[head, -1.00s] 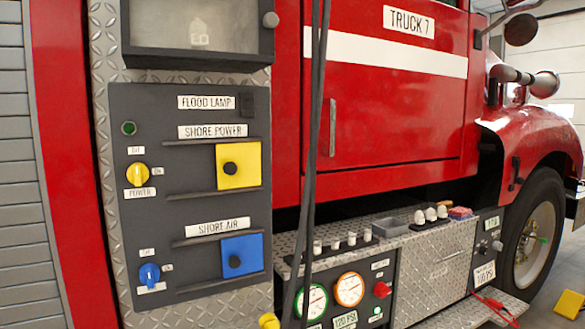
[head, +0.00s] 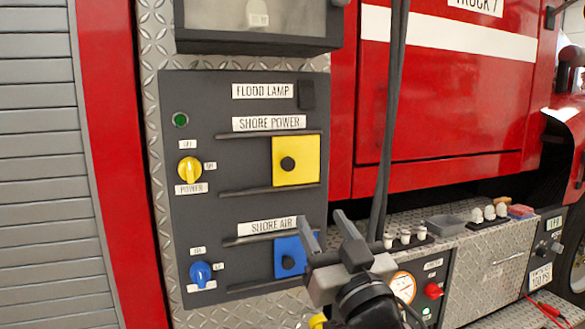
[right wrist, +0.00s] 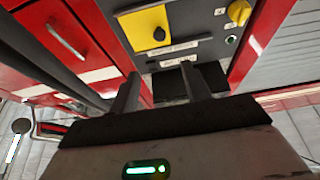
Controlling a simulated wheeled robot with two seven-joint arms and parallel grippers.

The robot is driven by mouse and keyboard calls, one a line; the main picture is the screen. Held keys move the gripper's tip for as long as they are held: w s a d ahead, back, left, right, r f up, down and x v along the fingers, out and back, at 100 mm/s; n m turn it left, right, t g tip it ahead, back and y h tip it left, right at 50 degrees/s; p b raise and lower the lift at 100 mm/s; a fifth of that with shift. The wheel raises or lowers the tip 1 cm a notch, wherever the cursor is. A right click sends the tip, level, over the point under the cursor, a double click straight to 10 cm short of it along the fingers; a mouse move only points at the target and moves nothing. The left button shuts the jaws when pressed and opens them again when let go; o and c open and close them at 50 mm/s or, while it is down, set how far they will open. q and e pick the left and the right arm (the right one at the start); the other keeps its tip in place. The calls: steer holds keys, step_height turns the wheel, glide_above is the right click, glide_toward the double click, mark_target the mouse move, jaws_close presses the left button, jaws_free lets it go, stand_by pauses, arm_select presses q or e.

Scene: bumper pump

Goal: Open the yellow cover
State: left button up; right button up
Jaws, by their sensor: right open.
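The yellow cover (head: 296,161) is a square plate with a black round knob, on the dark panel under the "SHORE POWER" label. It sits at the right end between two dark horizontal rails. It also shows in the right wrist view (right wrist: 146,30), top centre. My right gripper (head: 328,228) is open and empty, below and right of the yellow cover, apart from it. In the head view its fingers overlap the right edge of the blue cover (head: 283,255). In the right wrist view my right gripper (right wrist: 158,88) has its two fingers spread. My left gripper is not in view.
A yellow knob (head: 190,169) and a blue knob (head: 201,273) are on the panel's left side. Dark hanging cables (head: 389,130) run down just right of the panel. A ledge with white fittings (head: 404,236) and a grey tray (head: 445,223) lies at the right.

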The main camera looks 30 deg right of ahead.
mark_target(289, 164)
steer(key=p+x, duration=0.3)
steer(key=x, duration=1.1)
steer(key=shift+w+f, duration=0.1)
steer(key=shift+w, duration=0.05)
steer(key=shift+w+d+p, duration=0.1)
steer(key=shift+w+p, duration=0.2)
steer(key=shift+w, duration=0.3)
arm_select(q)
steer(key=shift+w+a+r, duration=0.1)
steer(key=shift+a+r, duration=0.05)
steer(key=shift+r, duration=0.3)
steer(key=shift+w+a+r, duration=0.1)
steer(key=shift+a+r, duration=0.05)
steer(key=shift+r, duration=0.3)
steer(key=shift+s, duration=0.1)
